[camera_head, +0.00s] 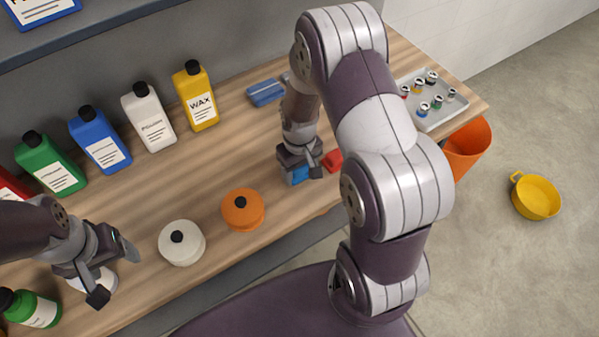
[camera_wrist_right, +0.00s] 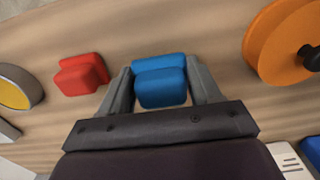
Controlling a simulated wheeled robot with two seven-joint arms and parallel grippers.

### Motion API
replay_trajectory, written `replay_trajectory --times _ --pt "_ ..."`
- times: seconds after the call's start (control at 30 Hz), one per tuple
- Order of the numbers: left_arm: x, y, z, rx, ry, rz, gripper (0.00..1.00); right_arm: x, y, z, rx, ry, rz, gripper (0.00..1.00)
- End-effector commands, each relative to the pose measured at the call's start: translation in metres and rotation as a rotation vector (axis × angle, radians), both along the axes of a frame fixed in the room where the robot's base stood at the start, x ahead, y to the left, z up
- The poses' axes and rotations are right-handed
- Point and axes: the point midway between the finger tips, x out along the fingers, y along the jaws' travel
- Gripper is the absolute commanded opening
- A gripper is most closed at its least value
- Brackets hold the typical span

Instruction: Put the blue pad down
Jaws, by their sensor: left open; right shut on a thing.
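The blue pad (camera_wrist_right: 162,92) is between the two fingers of my right gripper (camera_wrist_right: 160,88), which is shut on it in the right wrist view. In the head view the blue pad (camera_head: 297,176) shows just below my right gripper (camera_head: 302,165), at the wooden counter between the orange lidded pot and the red pad. I cannot tell whether the pad touches the counter. My left gripper (camera_head: 112,272) is open at the lower left, above a white round thing (camera_head: 92,281) that it partly hides.
A red pad (camera_head: 333,160) lies close to the right gripper. An orange pot (camera_head: 242,209) and a white pot (camera_head: 181,242) stand along the front edge. Several bottles (camera_head: 199,98) line the back. A blue box (camera_head: 265,92) lies behind, and a tray (camera_head: 430,113) of small items sits at right.

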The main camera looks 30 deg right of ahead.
Motion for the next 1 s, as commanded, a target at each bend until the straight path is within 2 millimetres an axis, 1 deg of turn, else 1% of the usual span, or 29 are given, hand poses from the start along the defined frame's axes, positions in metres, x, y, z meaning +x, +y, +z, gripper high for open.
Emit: replay_trajectory --times 0.03,0.1,0.2,0.43,0.9,0.93,1.0 --pt "0.000 0.000 0.004 0.000 0.000 0.000 0.69 -0.002 0.000 -0.008 0.001 0.006 0.000 0.34" --pt "0.000 0.000 0.007 0.000 0.000 0.000 0.69 -0.001 0.000 -0.021 0.001 0.005 -0.001 0.34" --pt "0.000 0.000 0.007 0.000 0.000 0.000 0.69 -0.001 0.000 -0.030 0.000 0.001 -0.001 0.34" --pt "0.000 0.000 0.006 0.000 0.000 0.000 0.69 -0.001 0.000 -0.031 0.000 0.000 0.000 0.34" --pt "0.000 0.000 -0.002 0.000 0.000 0.000 0.69 -0.004 0.000 -0.046 0.001 0.008 -0.001 0.34" --pt "0.000 0.000 -0.002 0.000 0.000 0.000 0.69 -0.005 0.000 -0.047 0.001 0.010 0.000 0.69" --pt "0.000 0.000 -0.003 0.000 0.000 0.000 0.69 -0.006 0.000 -0.048 0.002 0.012 -0.001 0.88"
